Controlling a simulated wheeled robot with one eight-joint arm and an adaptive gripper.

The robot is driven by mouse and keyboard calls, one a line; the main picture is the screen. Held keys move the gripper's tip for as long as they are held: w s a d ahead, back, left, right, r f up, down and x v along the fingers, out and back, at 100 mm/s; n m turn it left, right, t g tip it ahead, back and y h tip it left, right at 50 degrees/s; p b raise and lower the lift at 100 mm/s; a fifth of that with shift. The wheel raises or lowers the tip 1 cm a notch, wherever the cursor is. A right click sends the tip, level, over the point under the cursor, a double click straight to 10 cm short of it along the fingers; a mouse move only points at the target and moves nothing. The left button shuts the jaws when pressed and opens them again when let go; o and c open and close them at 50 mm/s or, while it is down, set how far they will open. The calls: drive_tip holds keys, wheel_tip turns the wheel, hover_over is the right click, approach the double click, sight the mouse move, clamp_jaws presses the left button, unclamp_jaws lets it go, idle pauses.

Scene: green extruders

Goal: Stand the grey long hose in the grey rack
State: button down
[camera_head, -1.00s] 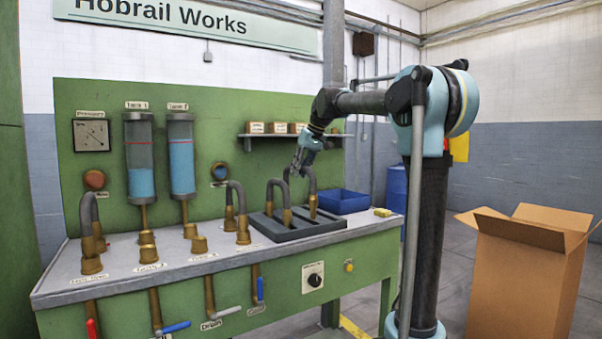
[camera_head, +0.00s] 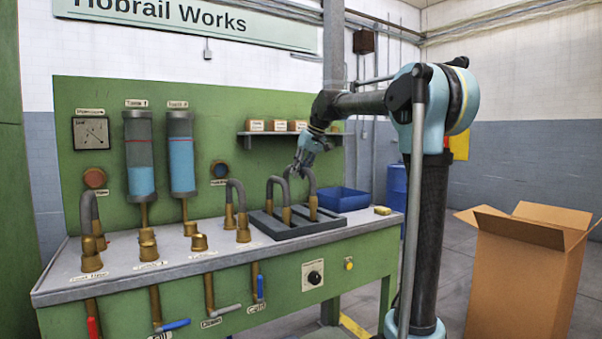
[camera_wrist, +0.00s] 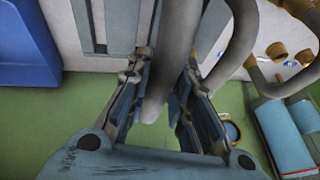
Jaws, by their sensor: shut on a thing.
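The grey rack (camera_head: 262,229) is a dark tray-like block at the right of the bench top. A grey hose with brass ends (camera_head: 311,184) stands upright at its right side, with one brass end down at the rack. Whether both ends are seated cannot be told. My gripper (camera_head: 301,171) is at the top of this hose. In the wrist view my gripper (camera_wrist: 161,95) is shut on the grey hose (camera_wrist: 178,50), which passes between the fingers. A second grey hose (camera_head: 277,181) stands in the rack just left of it, apart from my fingers; a hose bend (camera_wrist: 243,35) shows beside them.
Another hose (camera_head: 235,187) stands left of the rack, and one more (camera_head: 87,212) at the far left. A blue bin (camera_head: 342,200) and yellow sponge (camera_head: 382,210) lie right of the rack. A shelf (camera_head: 290,133) with small boxes is behind my gripper.

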drive_tip(key=shift+f, duration=1.5)
idle(0.3)
drive_tip(key=c, duration=1.3)
unclamp_jaws()
drive_tip(key=shift+c, duration=0.2)
drive_tip(key=shift+r, duration=0.1)
drive_tip(key=v, duration=1.1)
drive_tip(key=s+d+f+m+h, duration=0.1)
drive_tip(key=s+d+f, duration=0.5)
drive_tip(key=s+f, duration=0.6)
drive_tip(key=s+d+f+m+h, duration=0.1)
drive_tip(key=s+d+f+m, duration=0.2)
drive_tip(key=s+d+f, duration=0.4)
drive_tip(key=s+d+f+m+h, duration=0.2)
drive_tip(key=s+d+f, duration=0.4)
drive_tip(key=s+f, duration=1.2)
wheel_tip(320, 180, down, 7)
drive_tip(key=shift+s+d+r, duration=0.1)
drive_tip(key=shift+s+d, duration=0.1)
drive_tip(key=shift+d, duration=0.2)
